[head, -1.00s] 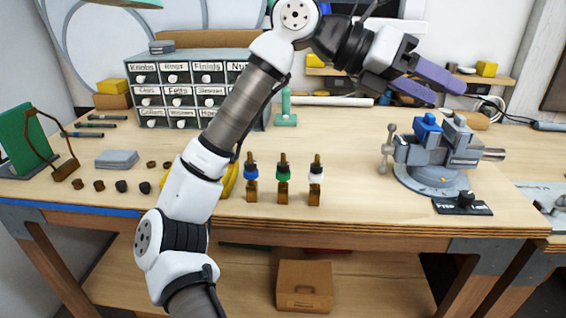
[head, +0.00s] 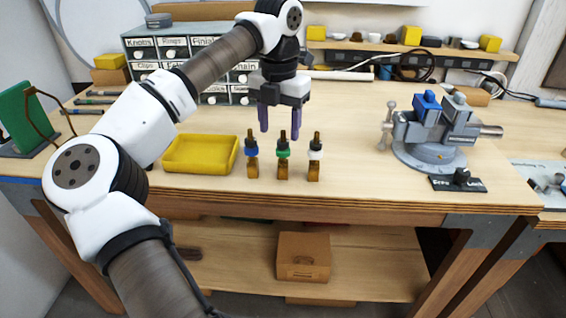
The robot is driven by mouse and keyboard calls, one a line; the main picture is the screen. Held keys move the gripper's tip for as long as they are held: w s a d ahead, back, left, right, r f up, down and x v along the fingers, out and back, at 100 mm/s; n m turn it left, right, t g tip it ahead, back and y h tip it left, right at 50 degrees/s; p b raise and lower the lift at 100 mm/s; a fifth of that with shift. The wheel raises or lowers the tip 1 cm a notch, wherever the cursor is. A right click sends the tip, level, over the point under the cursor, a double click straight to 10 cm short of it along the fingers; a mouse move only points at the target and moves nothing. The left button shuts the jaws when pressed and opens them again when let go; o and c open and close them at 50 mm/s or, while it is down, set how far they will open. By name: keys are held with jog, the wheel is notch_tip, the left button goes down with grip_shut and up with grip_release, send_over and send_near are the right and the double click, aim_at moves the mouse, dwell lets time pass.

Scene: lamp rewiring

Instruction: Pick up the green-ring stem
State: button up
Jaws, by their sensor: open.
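The green-ring stem (head: 283,153) stands upright on the workbench, between a blue-ring stem (head: 251,154) on its left and a white-ring stem (head: 315,156) on its right. Each has a brass-coloured body, a coloured ring and a thin tip. My gripper (head: 279,134) points down with its two purple fingers apart and empty. In the picture the fingers hang just above and around the upper part of the green-ring stem. They seem to be behind it, but I cannot tell the exact depth or whether they touch anything.
A yellow tray (head: 201,170) lies left of the stems. Labelled drawers (head: 150,77) stand at the back left. The bench between stems and vise is clear.

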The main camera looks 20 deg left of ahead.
aim_at(283, 141)
jog(key=shift+w+d+f+p, duration=0.1)
jog(key=shift+f+p, duration=0.15)
jog(key=shift+f, duration=0.8)
jog(key=shift+s+d+f+p, duration=0.15)
jog(key=shift+f+p, duration=0.15)
jog(key=shift+f, duration=0.7)
jog(key=shift+w+d+f+p, duration=0.15)
jog(key=shift+f+p, duration=0.1)
jog(key=shift+f, duration=0.8)
jog(key=shift+c, duration=0.4)
grip_shut()
